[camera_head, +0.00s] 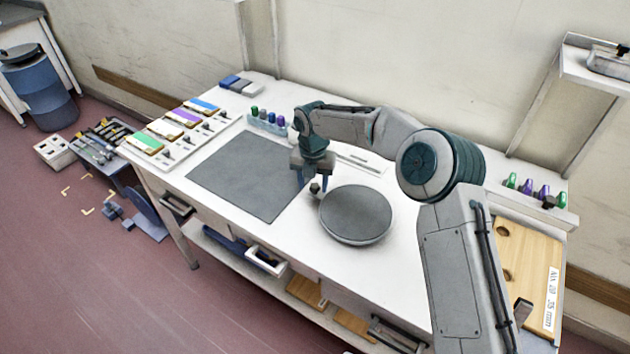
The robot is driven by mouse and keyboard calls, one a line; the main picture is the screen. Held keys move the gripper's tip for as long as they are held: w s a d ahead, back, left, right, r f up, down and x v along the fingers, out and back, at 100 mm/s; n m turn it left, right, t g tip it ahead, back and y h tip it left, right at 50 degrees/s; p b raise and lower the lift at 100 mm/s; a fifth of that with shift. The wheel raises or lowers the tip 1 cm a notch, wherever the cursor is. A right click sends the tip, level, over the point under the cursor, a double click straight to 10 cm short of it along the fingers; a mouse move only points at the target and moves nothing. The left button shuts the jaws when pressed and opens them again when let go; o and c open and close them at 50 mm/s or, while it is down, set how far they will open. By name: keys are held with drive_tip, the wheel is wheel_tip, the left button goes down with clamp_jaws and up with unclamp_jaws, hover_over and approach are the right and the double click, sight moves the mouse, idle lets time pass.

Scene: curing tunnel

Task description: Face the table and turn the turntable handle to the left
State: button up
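The turntable (356,216) is a round dark grey disc with a pale rim, lying on the white table (258,248). Its handle (314,188) appears as a small dark knob at the disc's left edge. My gripper (312,183) points down at the handle from above. Its two fingers are apart, one to the left and one to the right of the knob. I cannot tell whether either finger touches it. My arm reaches in from the right and hides part of the table behind the disc.
A grey mat (248,176) lies left of the turntable. Small bottles (268,118) and a white tray of coloured blocks (178,128) stand farther back and left. A wooden board (520,262) is at right.

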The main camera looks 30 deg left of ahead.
drive_tip(key=shift+w+d, duration=0.1)
drive_tip(key=shift+r, duration=0.2)
wheel_tip(320, 180, up, 13)
drive_tip(key=b, duration=0.1)
drive_tip(key=shift+r, duration=0.2)
idle(0.5)
